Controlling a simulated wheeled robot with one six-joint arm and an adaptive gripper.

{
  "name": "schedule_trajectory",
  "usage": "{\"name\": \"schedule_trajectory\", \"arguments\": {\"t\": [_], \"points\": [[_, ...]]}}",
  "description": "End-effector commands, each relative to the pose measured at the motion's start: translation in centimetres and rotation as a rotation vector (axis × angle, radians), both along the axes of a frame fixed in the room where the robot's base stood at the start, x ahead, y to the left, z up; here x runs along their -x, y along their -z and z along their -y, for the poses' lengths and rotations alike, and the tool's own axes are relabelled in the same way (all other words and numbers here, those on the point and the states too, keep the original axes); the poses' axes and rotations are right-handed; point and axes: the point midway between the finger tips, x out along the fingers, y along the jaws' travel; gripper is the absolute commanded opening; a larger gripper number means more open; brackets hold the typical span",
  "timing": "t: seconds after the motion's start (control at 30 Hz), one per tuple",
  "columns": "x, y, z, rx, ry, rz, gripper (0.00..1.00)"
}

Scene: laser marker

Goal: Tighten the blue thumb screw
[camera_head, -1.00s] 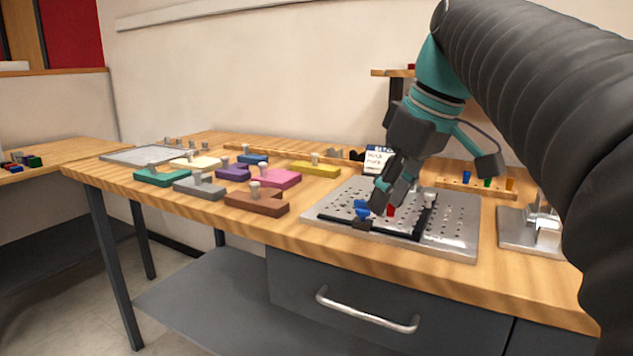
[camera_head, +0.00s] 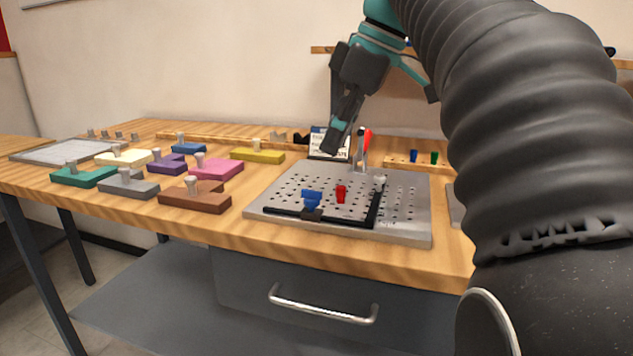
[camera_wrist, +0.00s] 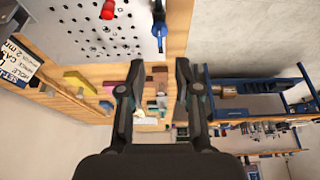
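The blue thumb screw (camera_head: 312,197) stands near the front left of the perforated metal plate (camera_head: 408,222), at the left part of the black bar (camera_head: 345,221) along the plate's front. A smaller red thumb screw (camera_head: 341,193) stands to its right on the plate. My gripper (camera_head: 334,146) is raised above the back of the plate, apart from both screws. In the wrist view my gripper (camera_wrist: 158,65) has its fingers spread with nothing held between them. A blue piece (camera_wrist: 157,46), which looks like the thumb screw, shows beyond the fingertips there.
Several coloured blocks with pegs, including a brown one (camera_head: 194,200), stand left of the plate. A printed card (camera_head: 325,145) and a post with a red-orange handle (camera_head: 367,140) stand behind it. A second black bar (camera_head: 376,203) runs along the plate's right part.

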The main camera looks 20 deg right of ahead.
Motion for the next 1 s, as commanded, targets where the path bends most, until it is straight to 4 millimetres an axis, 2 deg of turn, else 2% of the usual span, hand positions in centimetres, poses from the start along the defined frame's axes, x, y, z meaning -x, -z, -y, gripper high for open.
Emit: {"name": "schedule_trajectory", "arguments": {"t": [0.2,0.4,0.6,0.9,0.93,1.0], "points": [[-0.8,4.0,-1.2,0.001,0.0,-0.002,0.33],[-1.5,6.6,-2.0,0.001,0.002,0.0,0.33],[-1.8,7.8,-2.4,0.0,0.004,0.001,0.33],[-1.9,7.9,-2.5,0.001,0.005,0.001,0.33],[-1.9,7.9,-2.5,0.001,0.005,0.001,0.31],[-1.9,7.9,-2.5,0.001,0.005,0.001,0.13]]}}
